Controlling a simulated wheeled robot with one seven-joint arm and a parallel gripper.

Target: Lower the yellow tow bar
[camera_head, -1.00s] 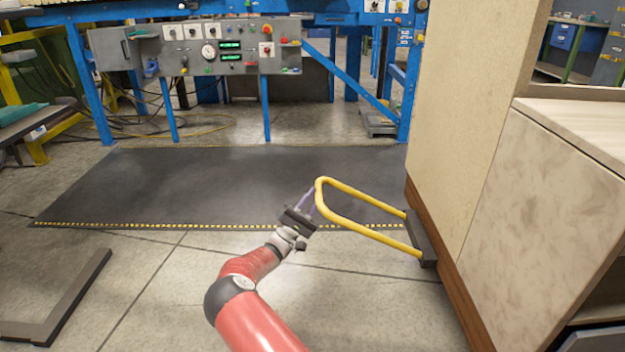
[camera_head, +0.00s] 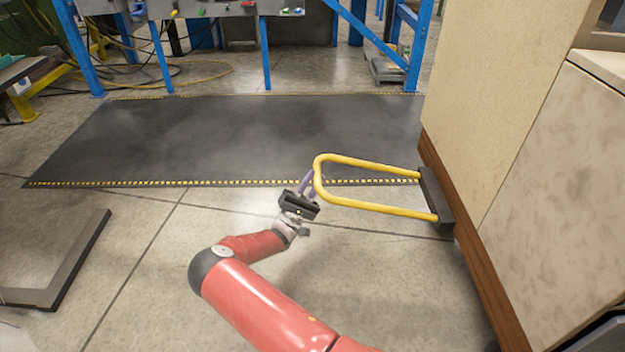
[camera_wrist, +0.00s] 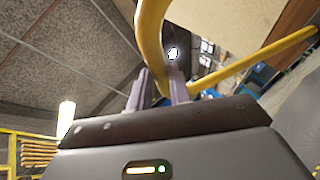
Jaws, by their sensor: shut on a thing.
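The yellow tow bar (camera_head: 375,208) is a U-shaped tube. Its two ends meet a dark bracket (camera_head: 437,200) low on the pale cabinet's side at the right. The bar sticks out to the left, close to level, above the floor. My gripper (camera_head: 311,181) is at the rounded outer end of the bar, with its purple fingers on the tube. In the wrist view the yellow bar (camera_wrist: 151,40) passes between the fingers (camera_wrist: 158,88), which are shut on it. Part of the tube is hidden there by the fingers.
The pale cabinet (camera_head: 500,110) with a brown base strip stands at the right. A black mat (camera_head: 230,135) with a yellow dotted edge lies behind the bar. A dark frame (camera_head: 75,260) lies at the left. The tiled floor between is clear.

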